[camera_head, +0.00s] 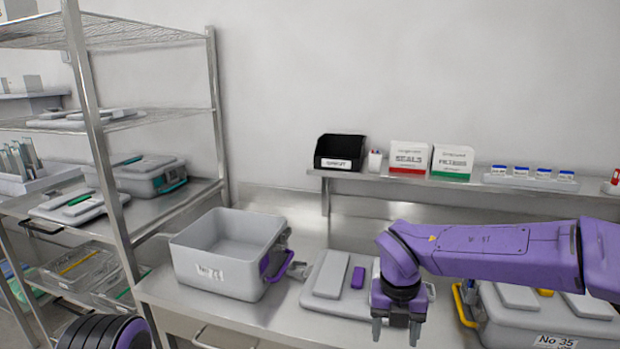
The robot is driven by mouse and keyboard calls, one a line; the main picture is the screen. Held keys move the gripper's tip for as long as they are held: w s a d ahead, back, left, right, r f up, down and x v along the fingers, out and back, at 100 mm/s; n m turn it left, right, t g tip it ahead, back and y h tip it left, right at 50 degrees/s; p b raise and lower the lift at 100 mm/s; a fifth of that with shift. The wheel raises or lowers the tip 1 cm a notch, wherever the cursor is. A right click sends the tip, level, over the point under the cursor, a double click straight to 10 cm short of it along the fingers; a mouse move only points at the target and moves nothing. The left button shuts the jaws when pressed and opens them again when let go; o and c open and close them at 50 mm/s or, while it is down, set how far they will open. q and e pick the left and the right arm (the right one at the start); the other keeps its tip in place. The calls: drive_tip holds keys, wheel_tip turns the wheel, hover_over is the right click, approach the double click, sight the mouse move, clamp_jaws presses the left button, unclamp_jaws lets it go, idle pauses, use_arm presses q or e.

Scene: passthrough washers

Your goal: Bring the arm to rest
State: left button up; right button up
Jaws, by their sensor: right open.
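My right arm (490,250) is purple and comes in from the right above the steel counter. Its gripper (396,332) points down with its two fingers apart and nothing seen between them. It is in front of a grey lid (330,284) with a purple latch piece, which lies on the counter. Whether the fingers touch the counter or lid is hard to tell. My left gripper is not in view; a black and purple part of me shows at the bottom left.
An open, empty-looking grey bin (228,252) labelled No 71 stands left on the counter (180,298). A closed bin (510,332) marked No 35 stands under my right arm. A wall shelf (470,180) holds boxes and several small jars. A wire rack (106,180) stands left.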

drive_tip(key=s+d+f+n+t+h+b, duration=0.1)
drive_tip(key=s+d+f+n+h, duration=0.1)
drive_tip(key=d+f+n, duration=0.35)
drive_tip(key=s+d+f+n+h, duration=0.2)
drive_tip(key=d+f+h, duration=0.1)
drive_tip(key=f, duration=0.6)
drive_tip(key=s+d+f+n+t+h+b, duration=0.1)
drive_tip(key=s+d+f+n+h, duration=0.1)
drive_tip(key=d+f+n, duration=0.35)
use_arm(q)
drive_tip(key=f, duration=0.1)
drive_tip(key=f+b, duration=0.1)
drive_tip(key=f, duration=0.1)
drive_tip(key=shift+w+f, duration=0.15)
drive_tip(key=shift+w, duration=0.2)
use_arm(e)
drive_tip(key=s+f+n+y, duration=0.2)
drive_tip(key=s+f+n, duration=0.5)
drive_tip(key=s+n, duration=0.2)
drive_tip(key=s+f+n+t+y, duration=0.1)
drive_tip(key=s+f+n, duration=0.7)
drive_tip(key=s, duration=0.4)
drive_tip(key=shift+d+f+n+y, duration=0.3)
drive_tip(key=shift+n+y, duration=0.1)
drive_tip(key=shift+n, duration=0.2)
